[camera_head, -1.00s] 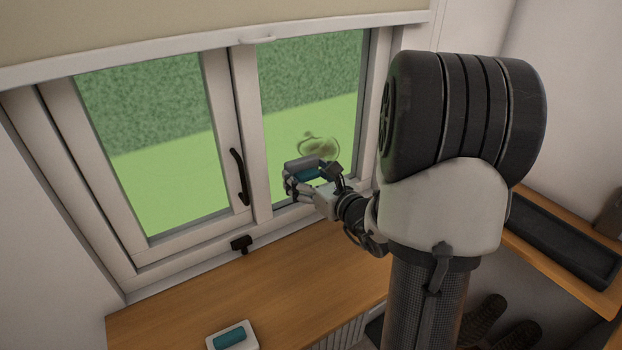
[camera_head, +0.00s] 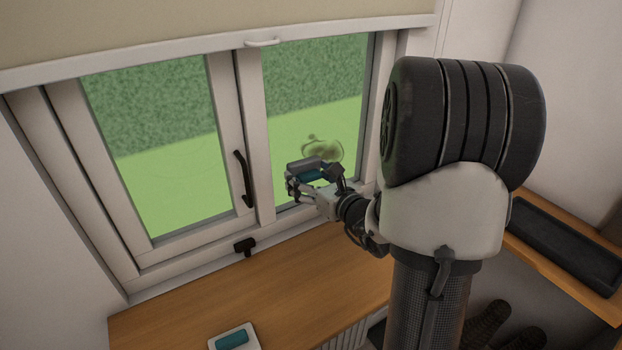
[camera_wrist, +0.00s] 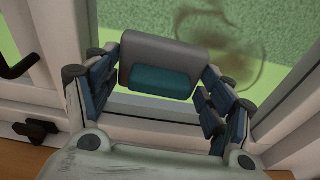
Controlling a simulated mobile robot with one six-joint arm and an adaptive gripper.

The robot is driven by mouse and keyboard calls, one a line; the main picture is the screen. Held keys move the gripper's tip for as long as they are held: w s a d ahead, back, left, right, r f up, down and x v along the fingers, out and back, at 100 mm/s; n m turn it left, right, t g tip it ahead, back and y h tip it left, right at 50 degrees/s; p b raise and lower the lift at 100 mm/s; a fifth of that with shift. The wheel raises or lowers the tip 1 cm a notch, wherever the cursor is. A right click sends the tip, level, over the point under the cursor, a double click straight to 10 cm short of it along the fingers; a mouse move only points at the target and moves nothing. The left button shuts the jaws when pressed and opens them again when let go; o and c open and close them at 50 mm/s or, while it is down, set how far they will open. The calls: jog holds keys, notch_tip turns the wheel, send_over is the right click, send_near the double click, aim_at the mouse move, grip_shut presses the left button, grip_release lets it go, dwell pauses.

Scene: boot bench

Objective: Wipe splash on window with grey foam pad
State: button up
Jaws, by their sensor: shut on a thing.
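My gripper (camera_head: 310,174) is shut on the grey foam pad (camera_head: 309,163), holding it by its teal grip in front of the right window pane (camera_head: 285,125). In the wrist view the grey pad (camera_wrist: 172,60) spans the space between the fingers (camera_wrist: 158,85), with the teal block on its near side. The brownish splash (camera_head: 325,150) is on the right pane, just above and right of the pad. In the wrist view the splash (camera_wrist: 237,50) shows as smeared loops right of the pad, partly hidden by it. I cannot tell whether the pad touches the glass.
A wooden bench top (camera_head: 250,285) lies below the window, largely clear. A small white tray with a teal block (camera_head: 232,340) stands at its front. Black window handles (camera_head: 243,178) are left of my gripper. A shelf with a dark tray (camera_head: 565,245) is at right.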

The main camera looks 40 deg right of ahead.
jog(key=shift+w, duration=0.45)
